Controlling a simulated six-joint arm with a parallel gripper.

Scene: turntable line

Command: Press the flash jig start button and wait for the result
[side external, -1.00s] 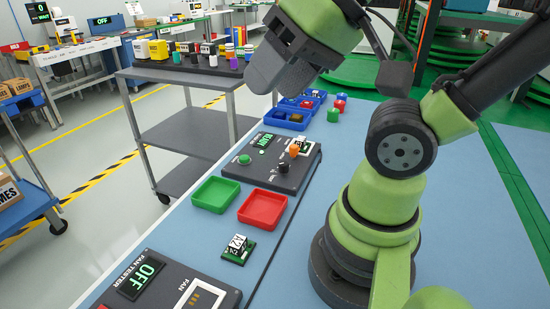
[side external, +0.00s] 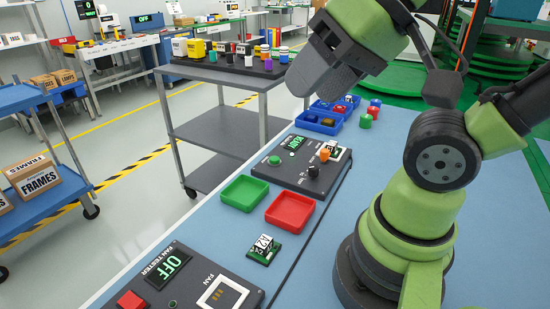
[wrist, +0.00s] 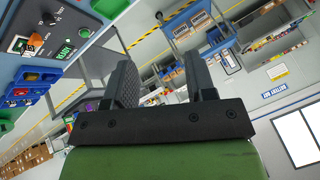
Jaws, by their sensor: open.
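The flash jig (side external: 316,179) is a dark grey box on the blue bench. Its display (side external: 293,142) glows green and reads READY, as it also does in the wrist view (wrist: 64,51). Its round green button (side external: 274,160) is on the left side of the top face and also shows in the wrist view (wrist: 84,32). A small board with a white label (side external: 336,153) sits at the jig's right end, beside an orange part and a black knob. My gripper (side external: 312,88) is open and empty, raised above the bench beyond the jig, not touching the button.
A green tray (side external: 244,193) and a red tray (side external: 290,211) lie in front of the jig, both empty. A labelled board (side external: 264,248) lies nearer, by the fan tester (side external: 227,268), whose display reads OFF. Blue bins (side external: 322,122) with small parts stand behind the jig.

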